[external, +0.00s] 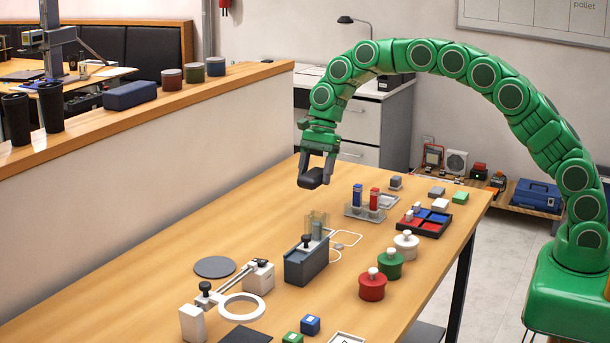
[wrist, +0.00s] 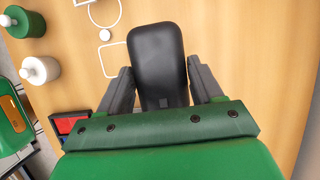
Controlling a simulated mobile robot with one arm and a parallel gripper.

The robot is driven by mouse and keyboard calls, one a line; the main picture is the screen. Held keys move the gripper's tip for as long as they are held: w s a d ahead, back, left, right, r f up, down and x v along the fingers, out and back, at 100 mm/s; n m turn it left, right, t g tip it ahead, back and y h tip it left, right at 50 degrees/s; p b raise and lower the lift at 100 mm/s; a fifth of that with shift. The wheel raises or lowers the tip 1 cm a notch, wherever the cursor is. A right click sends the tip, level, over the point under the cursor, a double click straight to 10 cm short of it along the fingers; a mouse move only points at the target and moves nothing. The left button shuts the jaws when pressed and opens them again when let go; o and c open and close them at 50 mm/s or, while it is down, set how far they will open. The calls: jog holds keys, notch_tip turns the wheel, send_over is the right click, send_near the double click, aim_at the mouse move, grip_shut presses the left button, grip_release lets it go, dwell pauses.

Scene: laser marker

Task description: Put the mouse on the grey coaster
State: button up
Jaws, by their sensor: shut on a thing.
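My gripper (external: 316,168) is shut on the black mouse (external: 311,181) and holds it in the air above the far part of the wooden table. In the wrist view the mouse (wrist: 156,55) is upright in the picture between the two grey fingers, its near end partly hidden by my gripper's green body. The grey coaster (external: 215,267), a flat round disc, lies bare on the table at the left in the external view. It is well apart from my gripper, nearer the camera and to the left. I cannot see the coaster in the wrist view.
A grey box device (external: 306,263) stands mid-table, with a white-and-black clamp fixture (external: 228,285) and white ring (external: 242,307) near the coaster. Red, green and white lidded pots (external: 390,264) line the right side. A low wall (external: 150,170) runs along the table's left.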

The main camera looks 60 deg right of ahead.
jog(key=w+a+f, duration=0.1)
jog(key=w+a, duration=0.4)
jog(key=a, duration=0.3)
send_over(230, 266)
jog(key=d, duration=0.2)
notch_tip(230, 266, down, 6)
jog(key=shift+a+r, duration=0.1)
jog(key=shift+r, duration=0.1)
jog(key=shift+a+f, duration=0.15)
jog(key=shift+f, duration=2.4)
jog(key=shift+f, duration=0.1)
jog(key=o, duration=1.1)
